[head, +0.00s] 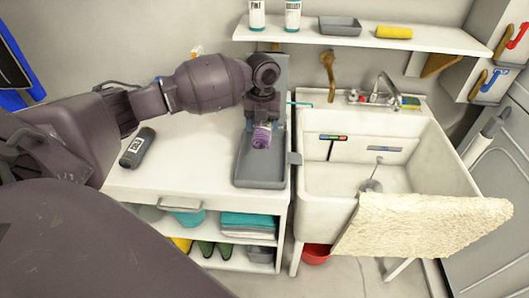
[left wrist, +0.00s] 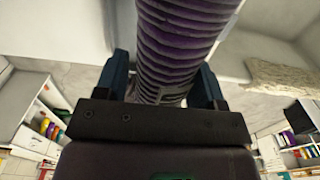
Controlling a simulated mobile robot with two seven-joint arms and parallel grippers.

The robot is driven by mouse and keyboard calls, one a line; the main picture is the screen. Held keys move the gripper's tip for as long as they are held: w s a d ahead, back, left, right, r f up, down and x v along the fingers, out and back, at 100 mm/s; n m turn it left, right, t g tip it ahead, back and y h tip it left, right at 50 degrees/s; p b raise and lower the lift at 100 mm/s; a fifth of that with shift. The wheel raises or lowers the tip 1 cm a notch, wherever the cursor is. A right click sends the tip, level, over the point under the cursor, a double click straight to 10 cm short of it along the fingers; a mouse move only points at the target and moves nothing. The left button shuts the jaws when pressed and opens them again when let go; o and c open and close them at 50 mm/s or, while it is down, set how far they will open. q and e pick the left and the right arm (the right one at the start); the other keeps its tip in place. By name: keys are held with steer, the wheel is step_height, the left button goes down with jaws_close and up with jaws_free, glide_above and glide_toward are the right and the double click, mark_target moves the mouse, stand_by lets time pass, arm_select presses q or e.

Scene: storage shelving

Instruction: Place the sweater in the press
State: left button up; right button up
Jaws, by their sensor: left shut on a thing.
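The sweater (head: 262,136) is a small purple bundle held by my left gripper (head: 264,119). In the left wrist view the sweater (left wrist: 178,45) is dark purple, ribbed and rolled, and it sits between the two blue-grey fingers. The press (head: 262,174) looks to be the grey tray-like unit with an upright back on the right end of the white counter. My left gripper is shut on the sweater over the far half of this tray. I cannot tell whether the sweater touches it. My right gripper is not in view.
A dark bottle (head: 138,147) lies on the white counter (head: 190,160). A white sink (head: 330,183) stands right of the counter, with a cream towel (head: 420,226) over its front edge. A shelf (head: 400,37) with bottles, a tray and a yellow roll hangs above.

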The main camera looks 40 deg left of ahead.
arm_select(q)
glide_above(263, 158)
step_height(263, 158, down, 5)
steer(key=shift+r+b, duration=0.15)
steer(key=shift+b, duration=0.2)
steer(key=shift+w+f, duration=0.1)
steer(key=shift+f, duration=0.25)
step_height(263, 158, down, 6)
steer(key=shift+r+b, duration=0.15)
steer(key=shift+b, duration=0.4)
steer(key=shift+r, duration=0.1)
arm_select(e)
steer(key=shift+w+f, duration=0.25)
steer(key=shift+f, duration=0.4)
arm_select(q)
steer(key=o, duration=1.1)
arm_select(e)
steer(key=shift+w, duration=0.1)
